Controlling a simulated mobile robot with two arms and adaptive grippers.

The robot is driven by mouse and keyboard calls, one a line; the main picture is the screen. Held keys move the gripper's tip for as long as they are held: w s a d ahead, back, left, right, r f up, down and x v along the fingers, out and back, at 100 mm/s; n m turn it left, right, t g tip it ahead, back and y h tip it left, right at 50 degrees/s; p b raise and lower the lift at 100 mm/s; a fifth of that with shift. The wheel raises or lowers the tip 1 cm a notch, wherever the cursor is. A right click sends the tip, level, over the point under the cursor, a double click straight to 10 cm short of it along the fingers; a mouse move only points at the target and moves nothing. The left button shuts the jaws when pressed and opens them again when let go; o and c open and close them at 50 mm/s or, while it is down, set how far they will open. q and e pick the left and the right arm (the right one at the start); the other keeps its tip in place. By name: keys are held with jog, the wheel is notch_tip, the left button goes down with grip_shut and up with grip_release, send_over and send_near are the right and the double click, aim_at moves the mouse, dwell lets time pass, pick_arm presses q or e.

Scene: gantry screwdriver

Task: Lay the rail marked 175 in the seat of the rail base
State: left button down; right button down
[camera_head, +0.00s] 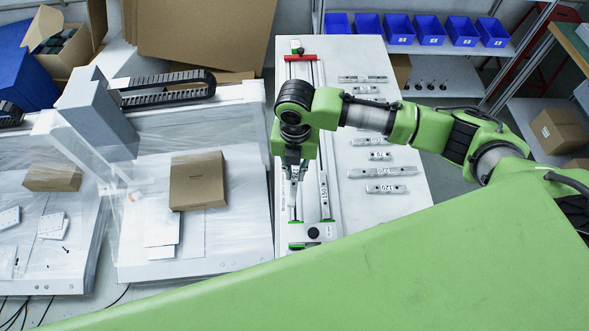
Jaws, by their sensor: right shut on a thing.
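The rail base (307,215) is a long frame along the left side of the white table, with a red crosspiece (300,58) at its far end. My right gripper (292,168) points down over its left side. It is shut on a narrow grey rail (295,192), mostly hidden under the gripper; I cannot read its mark. I cannot tell whether this rail touches the seat. Another marked rail (324,195) lies along the right side of the base. My left gripper is not in view.
Several loose marked rails (382,172) lie on the white table (405,215) right of the base. Blue bins (430,30) stand on a shelf behind. A cardboard box (198,180) lies on the wrapped machine at left.

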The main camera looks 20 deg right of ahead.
aim_at(294, 185)
jog(key=shift+a+f+n, duration=0.1)
jog(key=shift+f+n, duration=0.35)
jog(key=shift+n, duration=0.45)
notch_tip(294, 185, down, 6)
jog(key=b, duration=0.6)
jog(key=shift+r, duration=0.15)
jog(key=shift+f, duration=0.55)
jog(key=shift+r, duration=0.1)
jog(key=shift+p, duration=0.5)
jog(key=shift+w+f, duration=0.1)
jog(key=shift+f, duration=0.5)
jog(key=c, duration=1.9)
grip_release()
